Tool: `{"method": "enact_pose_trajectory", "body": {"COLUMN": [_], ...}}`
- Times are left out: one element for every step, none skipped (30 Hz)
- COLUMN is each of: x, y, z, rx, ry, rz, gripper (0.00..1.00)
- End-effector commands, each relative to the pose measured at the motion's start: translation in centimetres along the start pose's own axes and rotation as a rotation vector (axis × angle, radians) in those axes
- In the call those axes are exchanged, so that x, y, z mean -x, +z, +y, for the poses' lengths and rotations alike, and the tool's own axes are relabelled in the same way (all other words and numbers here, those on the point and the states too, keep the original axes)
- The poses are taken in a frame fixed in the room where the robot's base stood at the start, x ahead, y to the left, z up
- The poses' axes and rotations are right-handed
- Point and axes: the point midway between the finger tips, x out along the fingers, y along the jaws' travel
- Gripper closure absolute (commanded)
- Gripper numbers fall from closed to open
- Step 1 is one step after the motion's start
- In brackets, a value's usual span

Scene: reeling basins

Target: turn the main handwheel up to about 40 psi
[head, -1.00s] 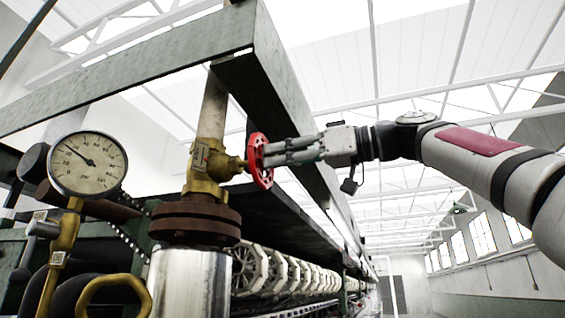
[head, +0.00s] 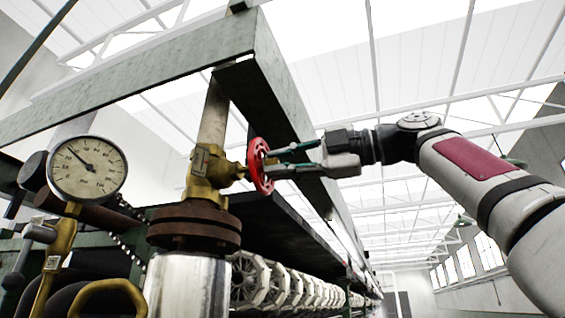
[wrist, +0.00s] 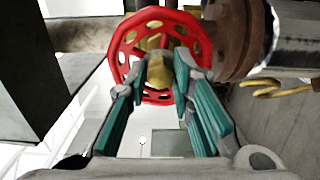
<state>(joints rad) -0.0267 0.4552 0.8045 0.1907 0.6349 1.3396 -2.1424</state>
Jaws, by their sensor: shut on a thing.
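The red handwheel (head: 256,166) sits on a brass valve (head: 205,175) in the head view, its face turned right. My gripper (head: 276,160) reaches in from the right and is shut on the handwheel, with teal-padded fingers on its face. In the wrist view the red wheel (wrist: 117,58) is at the top and the fingertips (wrist: 166,72) lie over its lower middle, hiding part of the hub. The round gauge (head: 88,167) is at the left; its needle points up and left, seemingly between 20 and 40, though the figures are small.
A dark green steel beam frame (head: 140,75) runs above and behind the wheel, close to my gripper. A rusty flange (head: 193,226) and a shiny pipe (head: 187,285) stand below the valve. A yellow ring handle (head: 110,297) is at lower left. The right side is open.

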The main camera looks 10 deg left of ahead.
Motion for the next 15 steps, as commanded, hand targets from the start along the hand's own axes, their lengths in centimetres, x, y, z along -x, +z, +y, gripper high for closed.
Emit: {"method": "enact_pose_trajectory", "body": {"x": [-0.05,-0.06,-0.08,-0.09,-0.09,-0.09,-0.09,-0.09,-0.09,-0.09,-0.09,-0.09,-0.10,-0.10,-0.10], "y": [-0.03,-0.02,-0.02,-0.03,-0.03,-0.03,-0.03,-0.03,-0.03,-0.02,-0.01,0.00,0.01,0.01,0.02], "z": [-0.17,-0.18,-0.20,-0.20,-0.21,-0.21,-0.22,-0.22,-0.24,-0.25,-0.27,-0.29,-0.30,-0.31,-0.31], "rx": [0.059,0.098,0.151,0.191,0.229,0.283,0.322,0.360,0.414,0.452,0.491,0.544,0.582,0.621,0.672], "ry": [-0.006,-0.006,-0.006,-0.006,-0.006,-0.006,-0.006,-0.006,-0.006,-0.007,-0.007,-0.007,-0.008,-0.008,-0.008], "rz": [0.003,0.003,0.004,0.005,0.005,0.006,0.006,0.006,0.007,0.007,0.007,0.007,0.008,0.008,0.008], "gripper": [1.00,1.00,1.00,1.00,1.00,1.00,1.00,1.00,1.00,1.00,1.00,1.00,1.00,1.00,1.00]}}
